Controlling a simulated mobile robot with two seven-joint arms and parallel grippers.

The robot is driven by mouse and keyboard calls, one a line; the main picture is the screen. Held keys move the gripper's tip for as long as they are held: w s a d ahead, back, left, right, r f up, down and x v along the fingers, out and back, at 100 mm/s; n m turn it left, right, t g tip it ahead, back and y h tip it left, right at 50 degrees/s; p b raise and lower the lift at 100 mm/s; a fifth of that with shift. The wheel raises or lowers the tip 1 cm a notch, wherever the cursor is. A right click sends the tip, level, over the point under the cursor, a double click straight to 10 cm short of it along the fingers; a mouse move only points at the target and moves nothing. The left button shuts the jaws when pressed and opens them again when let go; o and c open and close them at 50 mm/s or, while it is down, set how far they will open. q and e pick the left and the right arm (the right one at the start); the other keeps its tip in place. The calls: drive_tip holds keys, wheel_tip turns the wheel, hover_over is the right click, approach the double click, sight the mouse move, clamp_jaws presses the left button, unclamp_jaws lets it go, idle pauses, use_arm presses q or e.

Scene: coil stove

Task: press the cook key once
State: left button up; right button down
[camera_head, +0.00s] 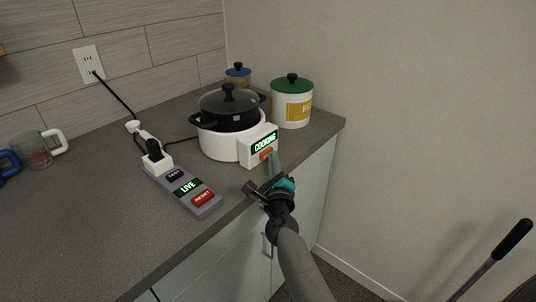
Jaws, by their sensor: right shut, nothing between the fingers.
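A white cooker (220,145) stands on the grey counter with a dark lidded pot (230,110) in it. Its front panel has a lit green display (265,142) reading COOKING. An orange key (266,154) sits below the display. My right gripper (273,163) is shut and empty, just in front of and below the orange key. My left gripper is not in view.
A grey power strip (182,190) with TEST and RESET keys and a lit LIVE sign lies to the left of the cooker. A white canister (291,105) with a green lid stands behind right. A glass mug (36,152) is at far left.

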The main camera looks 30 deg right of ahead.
drive_tip(key=shift+s+d, duration=0.2)
drive_tip(key=shift+s, duration=0.35)
drive_tip(key=s, duration=0.1)
drive_tip(key=s+d, duration=0.1)
drive_tip(key=s, duration=0.1)
drive_tip(key=s+d+p, duration=0.1)
drive_tip(key=shift+s, duration=0.3)
idle(0.7)
